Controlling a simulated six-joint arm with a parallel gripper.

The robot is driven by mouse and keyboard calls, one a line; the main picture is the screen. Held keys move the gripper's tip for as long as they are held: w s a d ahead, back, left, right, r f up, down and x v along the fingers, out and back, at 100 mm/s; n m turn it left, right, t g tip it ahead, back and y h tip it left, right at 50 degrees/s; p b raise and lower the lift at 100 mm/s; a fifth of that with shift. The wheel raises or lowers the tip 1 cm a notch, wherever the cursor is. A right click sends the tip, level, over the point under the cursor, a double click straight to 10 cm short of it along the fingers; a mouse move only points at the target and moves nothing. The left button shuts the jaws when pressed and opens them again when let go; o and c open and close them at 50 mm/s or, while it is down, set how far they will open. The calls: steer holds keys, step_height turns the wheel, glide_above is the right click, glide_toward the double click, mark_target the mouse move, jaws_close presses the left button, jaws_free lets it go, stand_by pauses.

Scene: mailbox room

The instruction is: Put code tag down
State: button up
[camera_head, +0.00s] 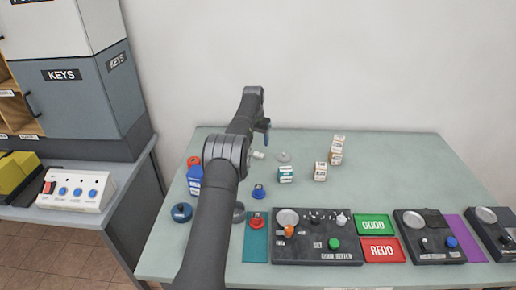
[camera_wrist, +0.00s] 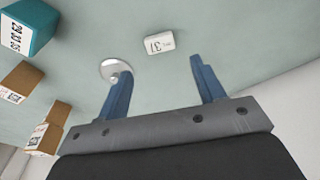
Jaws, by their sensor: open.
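A small white tag with dark print (camera_wrist: 160,43) lies flat on the table in the wrist view, just beyond my fingertips. It appears as a small white piece (camera_head: 259,155) in the head view. My gripper (camera_wrist: 155,80) is open, with two blue fingers spread and nothing between them. The tag lies apart from both fingers. In the head view, my gripper (camera_head: 266,130) hangs over the back part of the table, and its fingers are too small to make out clearly.
A pale round disc with a knob (camera_wrist: 114,69) lies beside the left finger. A teal labelled box (camera_head: 286,174) and brown-and-white boxes (camera_head: 321,171) stand to the right. Dark control panels (camera_head: 318,250), a green GOOD tray (camera_head: 374,226) and a red REDO tray (camera_head: 383,250) line the front.

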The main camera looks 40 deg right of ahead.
step_height(320, 180, up, 4)
glide_above(259, 154)
steer(key=a, duration=0.2)
steer(key=shift+s+r, duration=0.15)
steer(key=shift+s, duration=0.2)
steer(key=f, duration=0.4)
steer(key=d+f, duration=0.1)
steer(key=f, duration=0.6)
steer(key=shift+w+d+f, duration=0.25)
steer(key=shift+w+f, duration=0.05)
steer(key=shift+d, duration=0.1)
steer(key=shift+r, duration=1.55)
